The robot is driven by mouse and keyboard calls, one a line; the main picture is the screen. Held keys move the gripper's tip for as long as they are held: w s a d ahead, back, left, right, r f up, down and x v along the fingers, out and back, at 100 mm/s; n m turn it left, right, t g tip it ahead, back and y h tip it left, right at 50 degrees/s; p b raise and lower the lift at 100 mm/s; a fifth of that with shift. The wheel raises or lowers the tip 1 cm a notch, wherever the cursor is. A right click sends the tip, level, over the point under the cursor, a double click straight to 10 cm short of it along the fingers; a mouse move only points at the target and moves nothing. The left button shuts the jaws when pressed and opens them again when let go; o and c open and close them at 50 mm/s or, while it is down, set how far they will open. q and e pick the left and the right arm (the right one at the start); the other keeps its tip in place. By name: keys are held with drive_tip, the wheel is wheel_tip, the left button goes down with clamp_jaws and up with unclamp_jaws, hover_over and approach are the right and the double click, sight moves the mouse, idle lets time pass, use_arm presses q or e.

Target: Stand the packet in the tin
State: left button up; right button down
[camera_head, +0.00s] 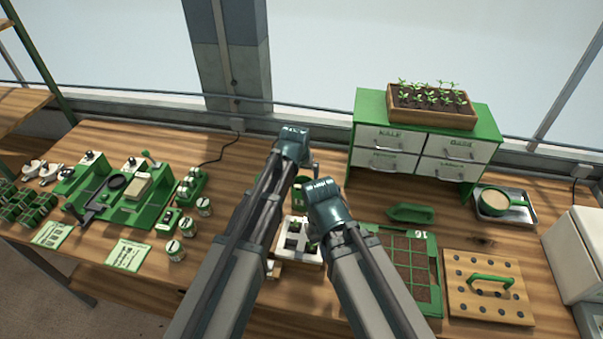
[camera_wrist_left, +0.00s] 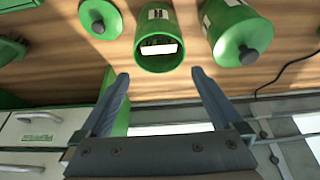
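In the left wrist view, the green tin (camera_wrist_left: 160,20) has its open mouth towards the camera. A pale, flat-edged piece with a dark patterned band, which looks like the packet (camera_wrist_left: 159,49), shows inside the mouth. How deep it sits is unclear. My left gripper (camera_wrist_left: 160,73) has its fingers spread wide, with nothing between them, short of the tin's mouth. In the head view, part of the tin (camera_head: 301,184) shows between my arms. My right gripper (camera_head: 326,196) is nearer the front; its fingers are hidden.
A green lid (camera_wrist_left: 100,17) lies beside the tin, and a lidded green tin (camera_wrist_left: 238,28) stands on its other side. A green drawer cabinet (camera_head: 361,123) is at the back. A white tray (camera_head: 308,259) and a green seed tray (camera_head: 432,274) lie at the front.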

drive_tip(key=shift+r, duration=0.1)
use_arm(q)
drive_tip(key=p+v, duration=1.2)
drive_tip(key=v, duration=0.1)
drive_tip(key=shift+s+r+p, duration=0.15)
drive_tip(key=shift+r+p, duration=0.2)
drive_tip(key=shift+p, duration=0.05)
use_arm(e)
wheel_tip(320, 180, up, 13)
drive_tip(key=shift+f, duration=0.2)
